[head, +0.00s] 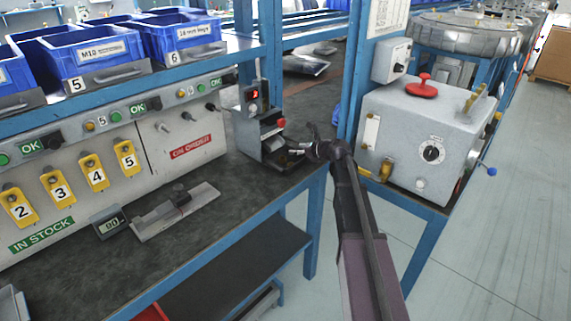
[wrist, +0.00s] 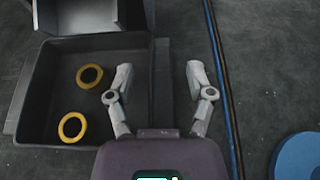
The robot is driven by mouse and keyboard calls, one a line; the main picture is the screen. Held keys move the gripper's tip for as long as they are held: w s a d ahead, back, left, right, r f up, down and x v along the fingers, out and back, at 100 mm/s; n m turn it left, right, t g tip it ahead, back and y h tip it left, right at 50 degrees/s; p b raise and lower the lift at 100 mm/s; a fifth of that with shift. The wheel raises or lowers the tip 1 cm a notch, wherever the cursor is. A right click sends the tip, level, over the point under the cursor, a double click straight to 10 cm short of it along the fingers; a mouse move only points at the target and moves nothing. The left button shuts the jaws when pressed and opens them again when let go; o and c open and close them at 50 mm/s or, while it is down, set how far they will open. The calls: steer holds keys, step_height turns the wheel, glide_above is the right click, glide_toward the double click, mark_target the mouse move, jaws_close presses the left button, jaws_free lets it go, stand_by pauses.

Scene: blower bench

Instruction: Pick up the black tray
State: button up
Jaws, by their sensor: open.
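The black tray (wrist: 62,57) lies in the left half of the wrist view, with two yellow rings inside: an upper ring (wrist: 90,76) and a lower ring (wrist: 72,127). My gripper (wrist: 158,78) is open. Its left finger shows over the tray's inside and its right finger over the dark bench top, with the tray's right rim between them in the picture. The height above the rim is hard to tell.
The grey machine (head: 251,125) with a red display stands close behind my gripper. The bench's blue edge (wrist: 222,85) runs just right of it. A large grey box (head: 418,135) stands on the right-hand bench.

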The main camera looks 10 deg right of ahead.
stand_by(0.5)
jaws_close()
steer(key=shift+r+p, duration=0.25)
steer(key=shift+p, duration=0.05)
